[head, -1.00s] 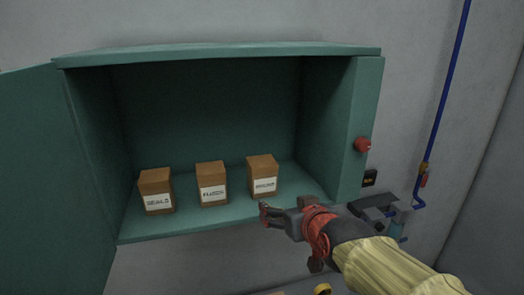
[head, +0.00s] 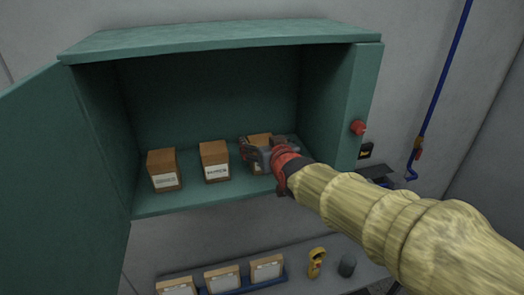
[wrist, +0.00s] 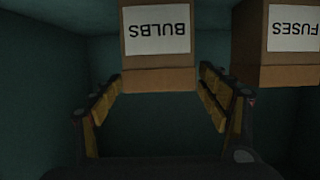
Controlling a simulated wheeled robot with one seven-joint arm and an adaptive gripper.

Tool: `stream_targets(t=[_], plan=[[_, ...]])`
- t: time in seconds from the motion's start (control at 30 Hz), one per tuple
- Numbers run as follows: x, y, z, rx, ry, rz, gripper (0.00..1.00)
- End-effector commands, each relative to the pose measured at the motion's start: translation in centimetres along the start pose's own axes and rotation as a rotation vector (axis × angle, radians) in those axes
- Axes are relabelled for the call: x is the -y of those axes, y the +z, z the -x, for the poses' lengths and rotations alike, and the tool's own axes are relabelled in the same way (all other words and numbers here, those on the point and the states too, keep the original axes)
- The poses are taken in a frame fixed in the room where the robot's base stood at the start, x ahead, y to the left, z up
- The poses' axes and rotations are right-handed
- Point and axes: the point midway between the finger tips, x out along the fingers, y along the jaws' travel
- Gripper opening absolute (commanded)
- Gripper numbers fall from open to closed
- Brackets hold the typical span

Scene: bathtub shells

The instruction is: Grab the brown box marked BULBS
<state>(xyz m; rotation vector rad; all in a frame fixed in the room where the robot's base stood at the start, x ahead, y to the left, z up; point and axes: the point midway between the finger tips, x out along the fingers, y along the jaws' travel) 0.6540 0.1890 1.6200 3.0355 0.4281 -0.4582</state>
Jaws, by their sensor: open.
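The brown box marked BULBS (wrist: 158,50) is upside down in the wrist view, its white label facing me. In the head view it is the rightmost box (head: 260,139) on the cabinet shelf, and my gripper hides most of its front. My gripper (head: 250,150) is open at that box. In the wrist view its two fingers (wrist: 161,80) point toward the box, with their tips near its left and right edges. I cannot tell whether they touch it. Nothing is held.
The FUSES box (wrist: 290,45) is close beside one finger; it is the middle box (head: 214,161) on the shelf. Another brown box (head: 164,170) stands further left. The green cabinet (head: 220,40) has side walls and a top around them. More boxes (head: 222,279) stand on a bench below.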

Motion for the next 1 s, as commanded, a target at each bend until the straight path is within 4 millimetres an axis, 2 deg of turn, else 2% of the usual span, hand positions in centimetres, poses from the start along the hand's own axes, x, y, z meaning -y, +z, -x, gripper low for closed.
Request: stream_targets(t=[0.1,0.37,1.0], plan=[[-0.01,0.12,-0.9,0.002,0.0,0.0,0.76],[-0.01,0.14,-1.06,0.001,0.0,0.0,0.76],[-0.01,0.13,-1.03,0.001,0.0,0.0,0.39]])
